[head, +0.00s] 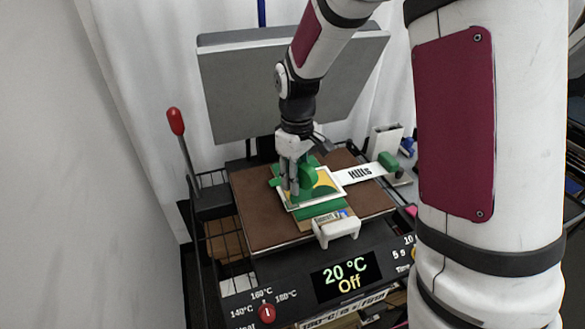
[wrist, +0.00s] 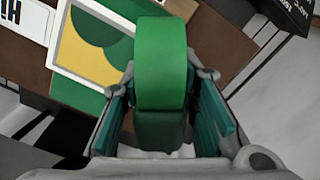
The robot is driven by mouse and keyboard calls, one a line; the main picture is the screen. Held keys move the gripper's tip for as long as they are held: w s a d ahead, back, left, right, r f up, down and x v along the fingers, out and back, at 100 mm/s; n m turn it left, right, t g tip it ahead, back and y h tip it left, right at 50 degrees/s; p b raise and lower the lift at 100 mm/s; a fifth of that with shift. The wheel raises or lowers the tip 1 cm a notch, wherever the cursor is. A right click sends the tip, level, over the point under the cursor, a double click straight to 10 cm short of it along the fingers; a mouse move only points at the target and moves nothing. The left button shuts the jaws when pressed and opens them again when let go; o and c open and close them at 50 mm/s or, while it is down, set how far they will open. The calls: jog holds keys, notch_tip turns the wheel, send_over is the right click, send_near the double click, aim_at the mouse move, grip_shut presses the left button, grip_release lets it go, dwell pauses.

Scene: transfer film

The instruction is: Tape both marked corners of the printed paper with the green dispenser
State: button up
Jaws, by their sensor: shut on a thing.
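My gripper (head: 292,185) is shut on the green dispenser (head: 305,181), over the printed paper. In the wrist view the dispenser (wrist: 162,65) stands between the two teal-lined fingers of my gripper (wrist: 165,105). The printed paper (head: 327,188) has a pale border and a green and yellow design. It lies on the brown pad and shows at upper left in the wrist view (wrist: 72,50). The dispenser and my fingers cover part of it. I cannot tell whether the dispenser touches the paper. The marked corners and any tape on them cannot be made out.
The brown pad (head: 255,217) sits on a press whose display (head: 346,277) reads 20 °C, Off. A raised grey plate (head: 235,95) stands behind. A lettered white strip (head: 362,173), a green block (head: 389,161) and a white bracket (head: 337,229) are nearby. A red-knobbed lever (head: 176,122) stands left.

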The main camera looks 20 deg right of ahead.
aim_at(296, 207)
jog(key=shift+f+b, duration=1.35)
jog(key=shift+f, duration=1.5)
jog(key=shift+f, duration=0.6)
jog(key=shift+r, duration=0.1)
jog(key=shift+r+p, duration=1.65)
jog(key=shift+r, duration=1.85)
